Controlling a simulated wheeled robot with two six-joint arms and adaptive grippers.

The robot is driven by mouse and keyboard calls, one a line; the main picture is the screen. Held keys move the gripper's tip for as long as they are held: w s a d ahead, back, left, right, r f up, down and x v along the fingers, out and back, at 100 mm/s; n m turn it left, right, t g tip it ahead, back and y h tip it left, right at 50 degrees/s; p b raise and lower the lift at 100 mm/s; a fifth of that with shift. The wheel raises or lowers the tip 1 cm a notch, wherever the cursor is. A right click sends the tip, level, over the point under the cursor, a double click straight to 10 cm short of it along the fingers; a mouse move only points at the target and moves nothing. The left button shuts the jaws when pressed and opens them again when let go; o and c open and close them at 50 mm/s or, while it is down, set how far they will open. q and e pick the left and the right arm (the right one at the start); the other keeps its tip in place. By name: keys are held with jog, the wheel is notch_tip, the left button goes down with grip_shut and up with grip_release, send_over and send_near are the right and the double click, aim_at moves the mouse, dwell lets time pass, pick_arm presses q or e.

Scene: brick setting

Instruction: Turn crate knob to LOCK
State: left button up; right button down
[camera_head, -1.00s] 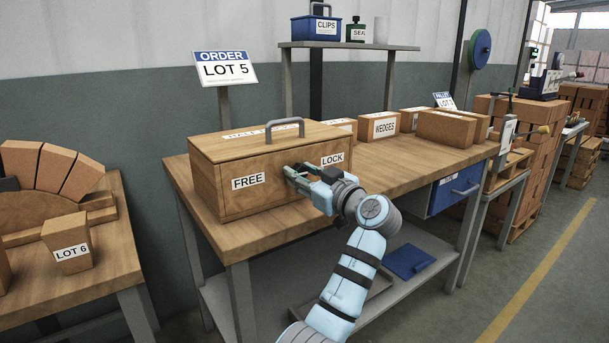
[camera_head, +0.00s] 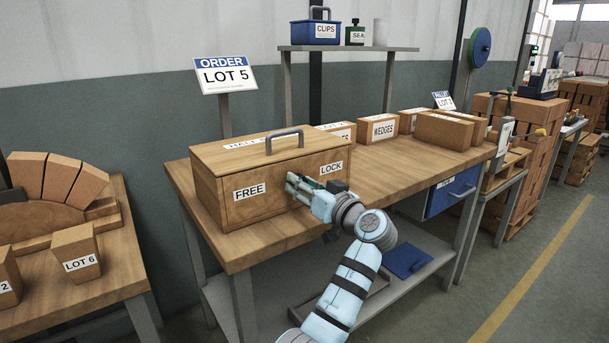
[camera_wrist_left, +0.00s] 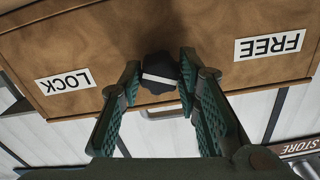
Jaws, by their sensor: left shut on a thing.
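The wooden crate (camera_head: 282,190) stands on the workbench, its front labelled FREE (camera_head: 249,191) at left and LOCK (camera_head: 331,167) at right. In the left wrist view, the dark knob (camera_wrist_left: 160,66) with a white bar sits on the crate front between the upside-down LOCK label (camera_wrist_left: 63,81) and FREE label (camera_wrist_left: 269,46). The bar runs nearly level across that view; which end points is unclear. My left gripper (camera_head: 294,184) is at the crate front, its fingers (camera_wrist_left: 160,82) shut on the knob from both sides. In the head view the gripper hides the knob. My right gripper is out of view.
The crate has a grey lid handle (camera_head: 285,140). Cartons, including WEDGES (camera_head: 383,129), stand behind on the bench (camera_head: 375,168). A LOT 5 sign (camera_head: 225,75) stands behind the crate. A blue drawer (camera_head: 455,191) hangs under the bench.

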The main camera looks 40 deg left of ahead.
pick_arm(q)
jog(key=m+p, duration=0.2)
jog(key=shift+r+m+p, duration=0.3)
jog(key=shift+m+p, duration=0.05)
jog(key=shift+m, duration=0.05)
jog(key=m+p, duration=0.7)
jog(key=m, duration=0.1)
jog(key=shift+f+m, duration=0.1)
jog(key=shift+m, duration=0.2)
jog(key=shift+p, duration=0.35)
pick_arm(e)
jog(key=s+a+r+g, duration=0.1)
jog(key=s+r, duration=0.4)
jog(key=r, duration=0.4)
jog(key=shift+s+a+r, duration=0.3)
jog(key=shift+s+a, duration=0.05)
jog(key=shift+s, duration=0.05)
pick_arm(q)
jog(key=shift+f+m, duration=0.1)
jog(key=shift+m, duration=0.2)
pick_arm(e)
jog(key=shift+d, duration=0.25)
pick_arm(q)
jog(key=o, duration=1.1)
jog(key=shift+a, duration=0.1)
jog(key=shift+o, duration=0.2)
jog(key=shift+f, duration=0.1)
